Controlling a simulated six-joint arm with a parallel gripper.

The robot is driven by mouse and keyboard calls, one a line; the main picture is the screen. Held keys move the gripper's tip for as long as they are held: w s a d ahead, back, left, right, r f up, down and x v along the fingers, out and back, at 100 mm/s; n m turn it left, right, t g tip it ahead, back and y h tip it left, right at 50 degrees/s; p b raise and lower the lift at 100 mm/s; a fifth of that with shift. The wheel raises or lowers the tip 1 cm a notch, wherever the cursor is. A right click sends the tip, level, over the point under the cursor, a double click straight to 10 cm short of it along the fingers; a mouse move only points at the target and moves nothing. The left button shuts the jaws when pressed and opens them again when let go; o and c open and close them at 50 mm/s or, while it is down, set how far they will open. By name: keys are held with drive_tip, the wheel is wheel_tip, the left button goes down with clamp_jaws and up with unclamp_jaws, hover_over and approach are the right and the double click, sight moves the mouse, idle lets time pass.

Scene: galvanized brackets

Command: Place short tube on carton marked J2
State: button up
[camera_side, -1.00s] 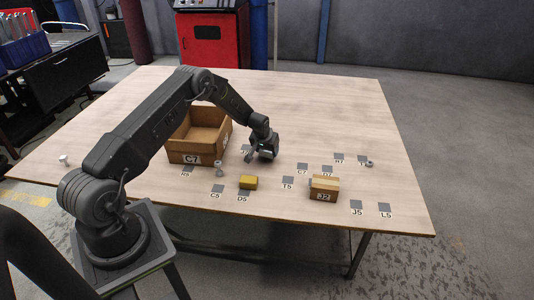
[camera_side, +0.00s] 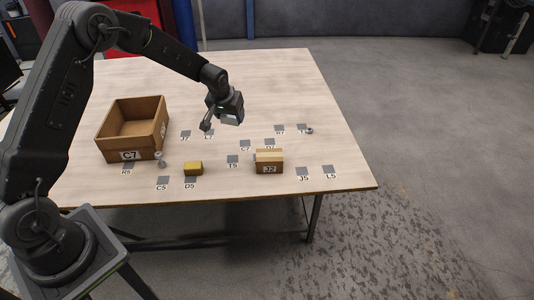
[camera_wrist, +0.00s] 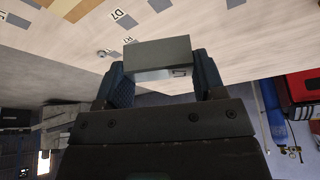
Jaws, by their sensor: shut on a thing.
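My gripper (camera_side: 222,118) is above the far middle part of the table, up and to the left of the carton marked J2. In the wrist view its two dark fingers are shut on a grey, box-shaped metal piece, which I take as the short tube (camera_wrist: 157,52). The piece lies crosswise between the fingers, clear of the tabletop. The carton marked J2 (camera_side: 269,164) is a small closed brown box with a paler strip on top. It stands upright near the table's front edge, and nothing is seen lying on it.
A large open carton marked C7 (camera_side: 128,156) stands at left. A small grey upright part (camera_side: 159,158) is beside it, and a yellow block (camera_side: 193,168) is nearer the front. A small grey ring-like part (camera_side: 309,130) lies at right. Several labelled grey squares mark the table.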

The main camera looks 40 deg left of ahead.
hover_over(270, 153)
drive_tip(key=s, duration=0.1)
drive_tip(key=f, duration=0.6)
drive_tip(key=shift+s+d+f, duration=0.1)
drive_tip(key=shift+d+f, duration=0.1)
drive_tip(key=shift+f, duration=2.05)
drive_tip(key=shift+f, duration=0.1)
drive_tip(key=o, duration=0.9)
drive_tip(key=shift+o, duration=0.2)
